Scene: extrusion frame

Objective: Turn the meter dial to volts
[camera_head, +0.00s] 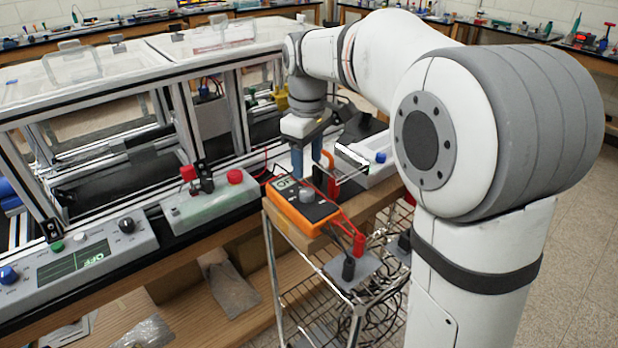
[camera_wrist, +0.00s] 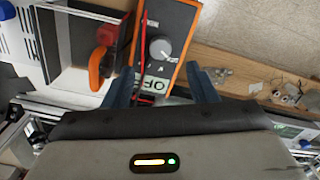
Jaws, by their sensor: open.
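The meter (camera_head: 316,214) is an orange-edged box with a dark face, lying on the wooden top of a wire cart. Its round grey dial (camera_head: 306,195) sits mid-face and also shows in the wrist view (camera_wrist: 160,48). A pale display (camera_wrist: 155,76) below the dial there shows large dark letters, partly cut off, perhaps "OFF". The dial's pointer setting is too small to read. My gripper (camera_head: 307,158) is open and empty, pointing down near the meter's display end. In the wrist view its blue fingers (camera_wrist: 162,88) stand apart, nearer the camera than the dial, with the display between them.
Red leads run from the meter to a red probe (camera_head: 358,243) at the cart's edge. An orange-handled tool (camera_wrist: 97,68) is close left of my fingers in the wrist view. A control box with a red button (camera_head: 235,177) and the extrusion frame (camera_head: 180,120) stand left.

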